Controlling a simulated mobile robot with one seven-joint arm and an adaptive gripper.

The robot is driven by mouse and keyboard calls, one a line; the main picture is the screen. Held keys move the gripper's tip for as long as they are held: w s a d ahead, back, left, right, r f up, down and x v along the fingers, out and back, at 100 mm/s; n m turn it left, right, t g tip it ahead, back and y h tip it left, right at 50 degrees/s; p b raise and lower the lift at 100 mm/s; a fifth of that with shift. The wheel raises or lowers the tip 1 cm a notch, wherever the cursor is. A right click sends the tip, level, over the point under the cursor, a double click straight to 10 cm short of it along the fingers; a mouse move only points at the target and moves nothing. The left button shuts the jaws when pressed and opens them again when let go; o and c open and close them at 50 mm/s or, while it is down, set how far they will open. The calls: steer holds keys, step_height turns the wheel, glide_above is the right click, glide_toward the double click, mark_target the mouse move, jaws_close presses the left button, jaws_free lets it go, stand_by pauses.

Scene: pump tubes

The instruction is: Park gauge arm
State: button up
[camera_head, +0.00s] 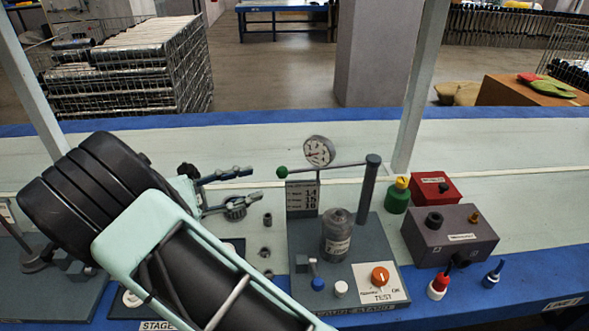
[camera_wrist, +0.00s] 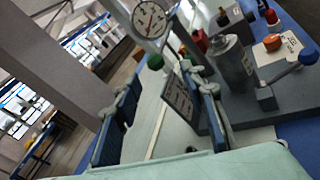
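The gauge arm (camera_head: 335,166) is a thin bar reaching left from a grey post (camera_head: 368,195) on the test stand, with a green ball knob (camera_head: 282,173) at its free end. A round dial gauge (camera_head: 319,151) sits on this arm, above a number plate (camera_head: 302,197). My gripper (camera_head: 256,184) is open and empty, just left of the green knob and apart from it. In the wrist view, the knob (camera_wrist: 155,62) lies beyond and between my blue-padded fingers (camera_wrist: 168,92), with the dial (camera_wrist: 150,18) above it. A grey cylinder (camera_head: 337,236) stands on the stand below the arm.
The stand's base (camera_head: 305,245) carries a blue-tipped lever (camera_head: 317,282) and an orange test knob (camera_head: 380,276). To the right are a green-and-yellow container (camera_head: 398,195), a red box (camera_head: 437,187) and a grey-purple box (camera_head: 450,234). The bench behind the stand is clear.

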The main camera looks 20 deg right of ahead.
mark_target(283, 172)
steer(key=shift+n+h, duration=0.4)
steer(key=x, duration=0.3)
steer(key=b+x, duration=0.1)
steer(key=x, duration=0.2)
steer(key=w+b+x, duration=0.1)
steer(key=x, duration=0.2)
steer(key=shift+d+f, duration=0.15)
steer(key=shift+d, duration=0.1)
steer(key=shift+c, duration=0.4)
jaws_close()
